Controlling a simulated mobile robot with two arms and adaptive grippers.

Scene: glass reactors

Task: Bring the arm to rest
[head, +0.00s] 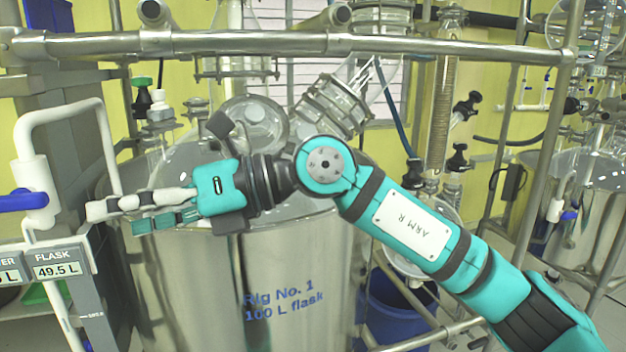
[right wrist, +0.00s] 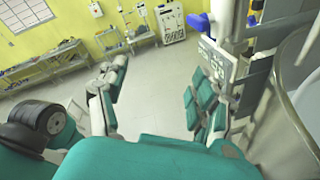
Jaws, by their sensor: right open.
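My right arm (head: 425,228), teal with a white label, comes in from the lower right and reaches across the front of a large steel flask vessel marked "Rig No. 1 100 L flask" (head: 285,285). My right gripper (head: 140,208) points left, in front of the vessel's rim at its left side. In the right wrist view the two fingers of the gripper (right wrist: 160,100) are spread wide with only floor between them, so it is open and empty. My left gripper is in neither view.
A display panel reading "FLASK 49.5 L" (head: 56,262) and a white pipe with a blue valve handle (head: 24,200) stand close to the gripper at the left. A steel rail (head: 240,42) crosses above. A blue bucket (head: 400,305) stands below. The wrist view shows open floor (right wrist: 158,85).

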